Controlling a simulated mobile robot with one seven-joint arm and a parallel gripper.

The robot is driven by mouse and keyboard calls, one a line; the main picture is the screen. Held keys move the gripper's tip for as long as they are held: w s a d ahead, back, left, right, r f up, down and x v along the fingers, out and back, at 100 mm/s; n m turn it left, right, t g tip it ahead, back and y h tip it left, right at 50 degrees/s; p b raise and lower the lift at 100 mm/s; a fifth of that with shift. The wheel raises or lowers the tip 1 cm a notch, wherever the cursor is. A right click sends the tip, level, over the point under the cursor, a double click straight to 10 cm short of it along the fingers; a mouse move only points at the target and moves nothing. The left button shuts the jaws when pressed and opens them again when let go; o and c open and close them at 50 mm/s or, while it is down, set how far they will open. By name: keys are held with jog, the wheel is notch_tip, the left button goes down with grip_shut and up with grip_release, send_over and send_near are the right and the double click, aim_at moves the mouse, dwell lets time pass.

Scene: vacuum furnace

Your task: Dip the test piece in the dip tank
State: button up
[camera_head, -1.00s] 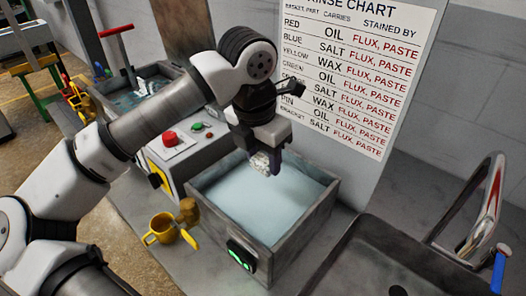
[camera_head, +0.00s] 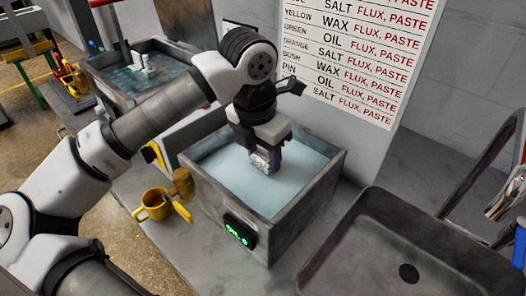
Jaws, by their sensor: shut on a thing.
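The dip tank (camera_head: 303,228) is a grey open box filled with pale blue liquid, with a lit green display on its front. My gripper (camera_head: 264,166) points down over the left-middle part of the tank, inside its rim as seen from here. It is shut on the test piece (camera_head: 262,158), a small pale grey-white piece mostly hidden by the fingers. The piece is at or just above the liquid; I cannot tell whether it touches.
A sink (camera_head: 350,265) with a drain stands to the right. A yellow mug (camera_head: 155,204) sits in front of the tank's left side. Another tank (camera_head: 120,72) with dark teal contents lies at the back left. A rinse chart (camera_head: 365,60) stands behind.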

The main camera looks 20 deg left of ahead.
jog(key=shift+f+b, duration=4.15)
jog(key=shift+f, duration=0.05)
jog(key=shift+r, duration=0.1)
dwell(0.5)
jog(key=shift+r+p, duration=4.5)
jog(key=shift+r, duration=3.45)
